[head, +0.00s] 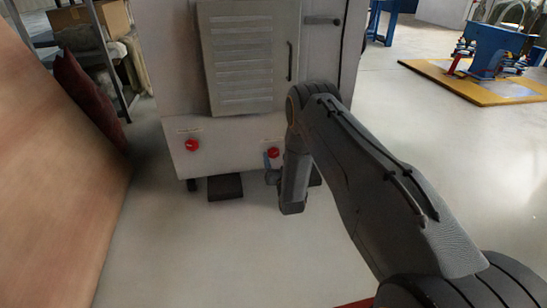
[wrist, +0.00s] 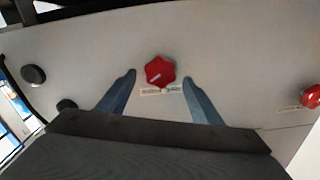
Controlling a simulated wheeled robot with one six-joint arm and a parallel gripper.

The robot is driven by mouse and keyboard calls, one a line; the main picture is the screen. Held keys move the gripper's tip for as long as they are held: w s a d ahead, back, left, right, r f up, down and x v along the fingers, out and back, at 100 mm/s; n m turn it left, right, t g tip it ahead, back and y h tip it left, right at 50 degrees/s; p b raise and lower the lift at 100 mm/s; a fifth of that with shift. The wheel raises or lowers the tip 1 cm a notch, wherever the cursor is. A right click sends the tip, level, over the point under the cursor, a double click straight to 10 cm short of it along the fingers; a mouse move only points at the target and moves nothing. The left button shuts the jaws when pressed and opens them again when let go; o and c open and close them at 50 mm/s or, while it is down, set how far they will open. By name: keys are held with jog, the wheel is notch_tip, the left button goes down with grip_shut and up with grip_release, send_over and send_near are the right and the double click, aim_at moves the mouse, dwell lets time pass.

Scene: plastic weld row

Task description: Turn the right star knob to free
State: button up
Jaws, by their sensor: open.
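The right star knob (head: 272,152) is red and sits low on the front of the pale machine cabinet (head: 235,135). In the wrist view, the knob (wrist: 160,71) lies in the middle with a slanted white mark on its face. A small label runs along its lower edge, too small to read. My gripper (wrist: 159,76) is open, with one blue-grey finger on either side of the knob in the picture. I cannot tell whether the fingers touch it. In the head view, my gripper (head: 269,168) is at the knob, partly hidden by my wrist.
A second red knob (head: 192,145) is on the cabinet's left; it also shows at the wrist view's right edge (wrist: 311,97). A louvred door (head: 245,60) is above. A wooden panel (head: 50,170) stands at the left. The floor in front is clear.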

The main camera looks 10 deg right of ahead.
aim_at(274, 153)
jog(key=shift+w+b, duration=0.7)
jog(key=shift+w, duration=1.3)
jog(key=c, duration=1.1)
